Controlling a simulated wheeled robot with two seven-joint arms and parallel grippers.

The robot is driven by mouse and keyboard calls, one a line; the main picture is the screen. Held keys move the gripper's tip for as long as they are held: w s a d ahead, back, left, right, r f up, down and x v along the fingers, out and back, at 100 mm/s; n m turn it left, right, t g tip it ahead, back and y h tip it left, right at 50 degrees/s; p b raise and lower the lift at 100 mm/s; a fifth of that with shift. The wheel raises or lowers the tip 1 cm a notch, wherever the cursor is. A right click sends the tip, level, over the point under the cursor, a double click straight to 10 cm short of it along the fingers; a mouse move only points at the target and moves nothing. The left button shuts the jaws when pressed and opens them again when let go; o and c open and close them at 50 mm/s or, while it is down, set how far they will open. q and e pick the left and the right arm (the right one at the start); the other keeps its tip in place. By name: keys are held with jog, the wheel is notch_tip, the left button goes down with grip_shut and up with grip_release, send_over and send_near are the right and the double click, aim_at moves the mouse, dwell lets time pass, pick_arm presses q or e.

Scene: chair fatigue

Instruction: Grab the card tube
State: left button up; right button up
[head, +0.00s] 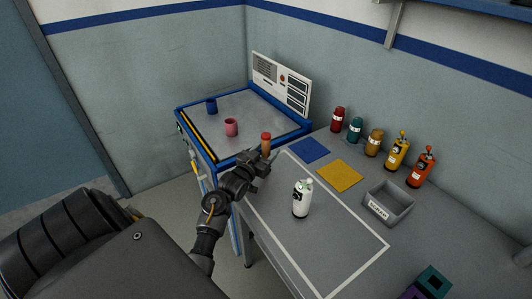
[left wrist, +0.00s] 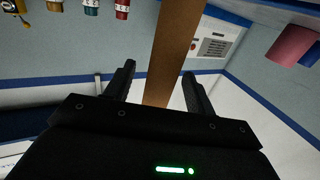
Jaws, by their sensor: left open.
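The card tube (head: 266,146) is a brown upright cylinder with an orange-red top, near the corner where the blue-edged machine meets the grey table. My left gripper (head: 262,158) is at the tube, covering its lower part in the head view. In the left wrist view the brown tube (left wrist: 172,50) runs between the two spread fingers (left wrist: 160,75). The left gripper is open, with a gap visible beside the tube. Whether either finger touches it, I cannot tell. My right gripper is not in view.
A white bottle (head: 302,198) stands on the grey table. Blue (head: 309,150) and yellow (head: 339,175) mats, a grey bin (head: 388,203) and several coloured bottles (head: 374,142) are farther right. A pink cup (head: 231,127) and blue cup (head: 211,106) stand on the machine top.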

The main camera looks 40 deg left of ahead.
pick_arm(q)
jog(key=shift+w, duration=0.1)
jog(key=c, duration=1)
jog(key=shift+r, duration=0.1)
jog(key=shift+c, duration=0.2)
